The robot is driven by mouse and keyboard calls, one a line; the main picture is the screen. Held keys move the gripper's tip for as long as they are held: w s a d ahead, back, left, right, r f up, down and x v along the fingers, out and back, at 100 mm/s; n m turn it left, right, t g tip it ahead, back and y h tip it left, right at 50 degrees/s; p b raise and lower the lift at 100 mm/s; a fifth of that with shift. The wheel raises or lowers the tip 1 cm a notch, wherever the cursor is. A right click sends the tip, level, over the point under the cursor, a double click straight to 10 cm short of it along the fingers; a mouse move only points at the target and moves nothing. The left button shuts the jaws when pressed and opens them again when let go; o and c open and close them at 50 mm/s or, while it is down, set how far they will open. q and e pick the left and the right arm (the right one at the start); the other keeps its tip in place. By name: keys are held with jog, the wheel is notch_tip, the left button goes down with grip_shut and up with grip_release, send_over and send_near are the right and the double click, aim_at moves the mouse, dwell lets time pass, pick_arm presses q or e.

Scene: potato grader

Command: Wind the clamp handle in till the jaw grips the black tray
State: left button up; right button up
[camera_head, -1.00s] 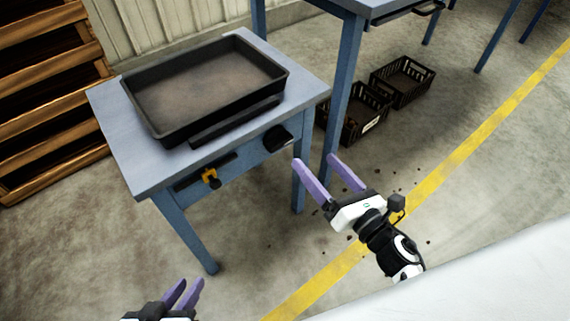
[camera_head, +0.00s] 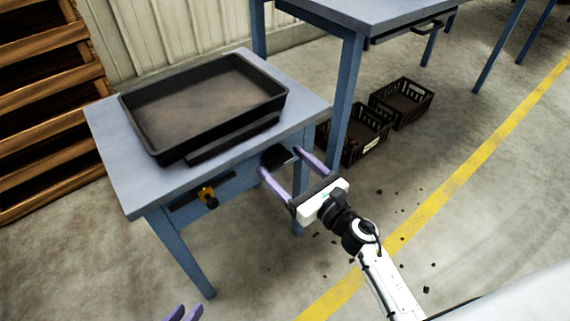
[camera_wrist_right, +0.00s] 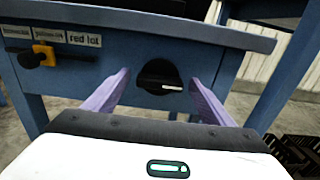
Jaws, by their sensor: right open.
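The black tray (camera_head: 272,99) lies on the small blue table. The jaw, a black bar (camera_head: 232,140), runs along its front side; I cannot tell whether they touch. The clamp handle, a dark knob (camera_head: 276,157), is on the table's front face. In the right wrist view the handle (camera_wrist_right: 158,76) shows a white mark on its right side. My right gripper (camera_head: 280,160) is open and empty, its purple fingers pointing at the handle; in the wrist view one finger shows on each side of it. Only the fingertips of my left gripper (camera_head: 185,312) show at the bottom edge.
A yellow-and-black slider (camera_head: 207,196) sits on the table front, left of the handle; it shows below labels in the wrist view (camera_wrist_right: 43,54), one reading "red lot". A taller blue table (camera_head: 345,95) and black crates (camera_head: 365,135) stand to the right. Wooden slats (camera_head: 50,85) are at left.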

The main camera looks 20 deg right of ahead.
jog(key=shift+w, duration=0.1)
jog(key=c, duration=1.1)
